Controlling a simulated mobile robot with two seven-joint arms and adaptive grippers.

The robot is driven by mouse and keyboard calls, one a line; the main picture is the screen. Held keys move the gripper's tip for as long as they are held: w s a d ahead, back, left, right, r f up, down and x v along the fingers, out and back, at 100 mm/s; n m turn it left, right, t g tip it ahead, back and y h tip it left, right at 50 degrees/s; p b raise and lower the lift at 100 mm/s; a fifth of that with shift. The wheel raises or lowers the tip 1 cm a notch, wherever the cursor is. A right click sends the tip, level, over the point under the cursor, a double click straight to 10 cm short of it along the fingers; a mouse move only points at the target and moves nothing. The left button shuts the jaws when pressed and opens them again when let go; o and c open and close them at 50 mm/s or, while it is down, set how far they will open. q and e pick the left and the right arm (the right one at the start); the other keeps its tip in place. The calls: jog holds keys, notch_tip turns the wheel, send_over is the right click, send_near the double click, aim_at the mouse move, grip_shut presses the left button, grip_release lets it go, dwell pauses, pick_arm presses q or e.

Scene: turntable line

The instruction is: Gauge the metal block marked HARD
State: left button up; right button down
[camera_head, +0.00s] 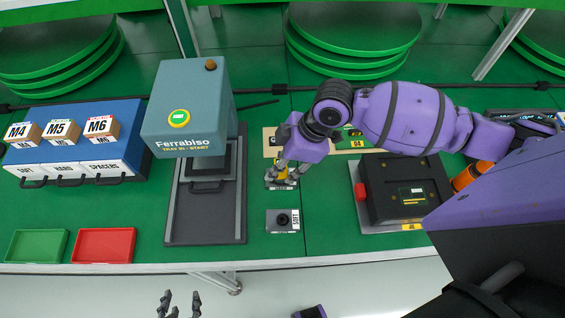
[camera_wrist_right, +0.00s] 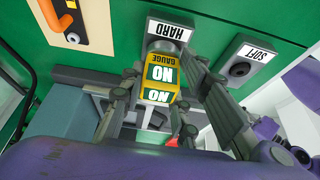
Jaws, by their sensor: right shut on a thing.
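My right gripper (camera_head: 282,176) is shut on a yellow gauge with green NO labels; the gauge (camera_wrist_right: 160,80) shows between the fingers in the right wrist view. Its far end is at the metal block marked HARD (camera_wrist_right: 168,30), above the bore area; I cannot tell how far it is inserted. In the head view that block is mostly hidden under the gripper. The SOFT block (camera_head: 283,220) lies nearer the front edge, and also shows in the wrist view (camera_wrist_right: 245,62). My left gripper (camera_head: 180,304) is open and empty, low in front of the table.
The Ferrabiso press (camera_head: 187,110) stands left of the gripper. Left of it is a blue drawer unit (camera_head: 135,135) with M4, M5 and M6 boxes. A green tray (camera_head: 37,246) and a red tray (camera_head: 103,246) lie front left. A black case (camera_head: 405,190) stands to the right.

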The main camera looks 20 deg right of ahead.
jog(key=shift+f, duration=0.2)
dwell(1.1)
jog(key=c, duration=1.3)
grip_release()
jog(key=shift+o, duration=0.2)
jog(key=v, duration=1.2)
